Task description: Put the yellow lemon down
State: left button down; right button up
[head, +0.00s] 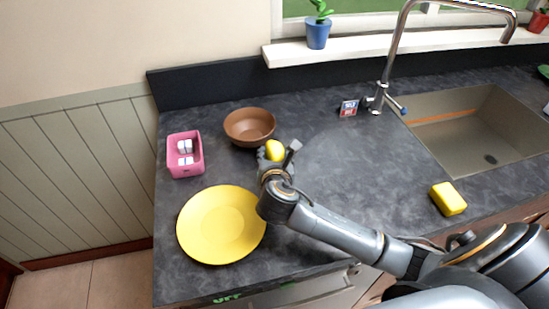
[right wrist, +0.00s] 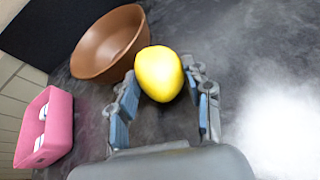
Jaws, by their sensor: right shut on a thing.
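The yellow lemon (right wrist: 159,74) is between the two fingers of my right gripper (right wrist: 163,98) in the right wrist view. In the head view the lemon (head: 275,150) shows at the tip of my right gripper (head: 278,157), just right of the brown bowl (head: 250,141). My right gripper is shut on the lemon. The bowl (right wrist: 92,58) is behind and left of the lemon in the right wrist view. I cannot tell whether the lemon touches the counter. My left gripper is not in view.
A yellow plate (head: 198,240) lies near the counter's front left. A pink container (head: 185,170) with white items stands left of the bowl. A yellow sponge (head: 448,198) lies before the sink (head: 425,125). The dark counter (head: 345,160) is clear right of the gripper.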

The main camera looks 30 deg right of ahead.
jog(key=shift+f, duration=0.45)
jog(key=o, duration=1.3)
jog(key=shift+f, duration=0.15)
